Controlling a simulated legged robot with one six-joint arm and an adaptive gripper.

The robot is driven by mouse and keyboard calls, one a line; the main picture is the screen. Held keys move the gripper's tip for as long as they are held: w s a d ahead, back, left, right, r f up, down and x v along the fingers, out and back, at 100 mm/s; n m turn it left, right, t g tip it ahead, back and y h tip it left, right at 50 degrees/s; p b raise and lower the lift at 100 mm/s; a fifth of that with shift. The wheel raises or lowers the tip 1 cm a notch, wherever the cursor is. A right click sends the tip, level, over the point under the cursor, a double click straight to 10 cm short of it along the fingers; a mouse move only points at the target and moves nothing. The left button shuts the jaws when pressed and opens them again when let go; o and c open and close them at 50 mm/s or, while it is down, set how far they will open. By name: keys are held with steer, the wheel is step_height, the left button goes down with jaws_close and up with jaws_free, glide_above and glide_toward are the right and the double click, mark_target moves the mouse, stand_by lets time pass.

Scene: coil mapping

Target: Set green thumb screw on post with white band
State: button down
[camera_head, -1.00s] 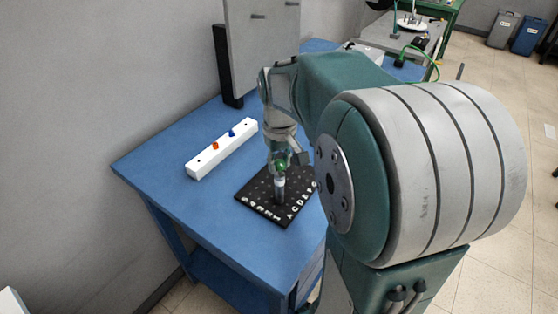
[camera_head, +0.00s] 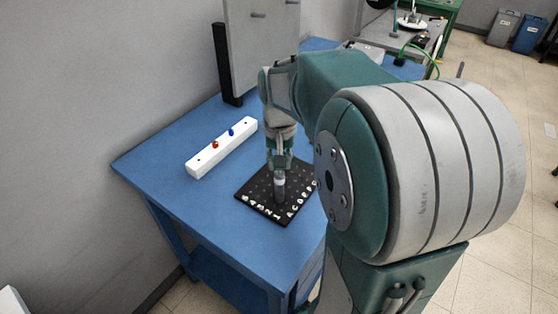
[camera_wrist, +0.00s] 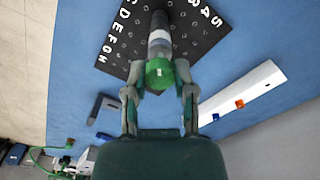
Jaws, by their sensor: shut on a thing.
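The green thumb screw (camera_wrist: 159,73) shows in the wrist view with a white mark on its top, between the two fingers of my gripper (camera_wrist: 161,78). My gripper is shut on it. The grey post with a white band (camera_wrist: 159,41) stands on the black board, and the screw overlaps its near end. I cannot tell whether the screw touches the post or is just above it. In the head view my gripper (camera_head: 279,163) is right over the post (camera_head: 279,188). The screw is not clear there, being mostly hidden by the fingers.
The black board (camera_head: 252,191) has white letters, digits and a grid of marks. A white block (camera_head: 208,158) with an orange piece (camera_head: 215,144) and a blue piece (camera_head: 231,132) lies to the left. The blue table (camera_head: 160,160) is clear around it.

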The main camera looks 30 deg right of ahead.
steer(key=shift+c, duration=1.8)
jaws_free()
step_height(320, 180, up, 12)
steer(key=s+a+f+n+t, duration=0.2)
steer(key=s+a+f+n, duration=0.1)
steer(key=s+a, duration=0.3)
steer(key=s+a+f+n+t, duration=0.2)
steer(key=s+a+f+t, duration=0.1)
steer(key=s+a, duration=0.4)
steer(key=shift+f+n+t, duration=0.25)
steer(key=shift+n+t, duration=0.05)
steer(key=shift+n, duration=0.1)
